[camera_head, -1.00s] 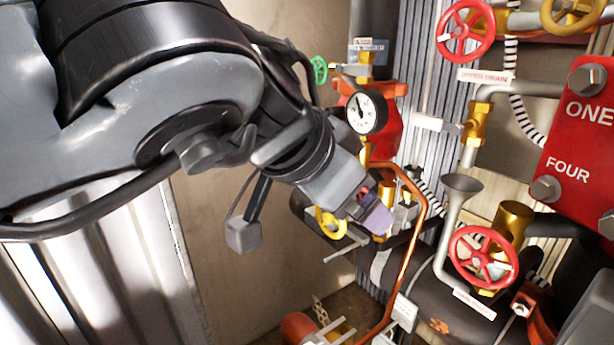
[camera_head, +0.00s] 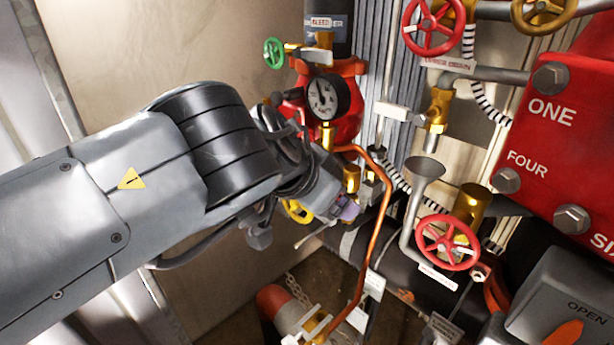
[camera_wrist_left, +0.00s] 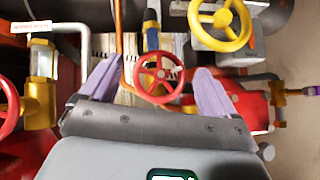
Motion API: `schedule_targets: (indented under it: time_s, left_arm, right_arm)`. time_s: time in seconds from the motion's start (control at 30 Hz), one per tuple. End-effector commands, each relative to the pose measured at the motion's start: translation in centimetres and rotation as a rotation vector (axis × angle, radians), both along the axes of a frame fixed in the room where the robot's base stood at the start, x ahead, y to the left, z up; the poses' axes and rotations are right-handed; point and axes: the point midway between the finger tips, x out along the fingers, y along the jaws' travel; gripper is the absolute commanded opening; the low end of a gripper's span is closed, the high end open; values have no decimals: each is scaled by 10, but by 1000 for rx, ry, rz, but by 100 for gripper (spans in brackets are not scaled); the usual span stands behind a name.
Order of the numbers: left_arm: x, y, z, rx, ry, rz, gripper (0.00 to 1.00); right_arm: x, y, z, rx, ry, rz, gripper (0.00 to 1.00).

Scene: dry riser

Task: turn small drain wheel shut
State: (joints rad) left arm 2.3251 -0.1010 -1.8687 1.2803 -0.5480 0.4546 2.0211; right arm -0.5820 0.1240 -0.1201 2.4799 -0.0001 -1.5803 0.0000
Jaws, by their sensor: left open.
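A small red wheel (camera_wrist_left: 160,80) shows in the left wrist view, in the gap between the purple fingers of my left gripper (camera_wrist_left: 157,90). The fingers are open, one on each side of the wheel; I cannot tell whether either touches it. No readable label marks it as the drain wheel. In the head view my left gripper (camera_head: 346,208) reaches in among the pipes, beside the yellow wheel (camera_head: 297,211). The small red wheel is hidden there behind the gripper. My right gripper is not in view.
A copper pipe (camera_head: 372,262) runs close to the right of the gripper. A gauge (camera_head: 327,97) and a green wheel (camera_head: 274,53) are above. A larger red wheel (camera_head: 448,242) and a grey funnel (camera_head: 420,172) stand to the right. The yellow wheel is close in the wrist view (camera_wrist_left: 220,25).

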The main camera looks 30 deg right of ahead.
Motion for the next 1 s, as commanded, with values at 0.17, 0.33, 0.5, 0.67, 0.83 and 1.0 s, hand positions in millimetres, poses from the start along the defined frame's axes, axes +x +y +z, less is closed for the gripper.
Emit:
schedule_targets:
  time_s: [0.17,0.33,0.5,0.67,0.83,1.0]
  left_arm:
    - [3,-7,-7,-1,-2,0,90]
    - [4,-8,-9,-1,-2,0,90]
    - [4,-8,-9,-1,-2,0,87]
    - [4,-8,-9,-1,-2,0,63]
    - [4,-8,-9,-1,-2,0,38]
    - [3,-8,-10,0,-6,0,38]
  right_arm:
    - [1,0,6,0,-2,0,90]
    - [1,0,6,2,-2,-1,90]
    - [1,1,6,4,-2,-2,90]
    - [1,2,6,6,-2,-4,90]
    - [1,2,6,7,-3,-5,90]
    - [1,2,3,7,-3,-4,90]
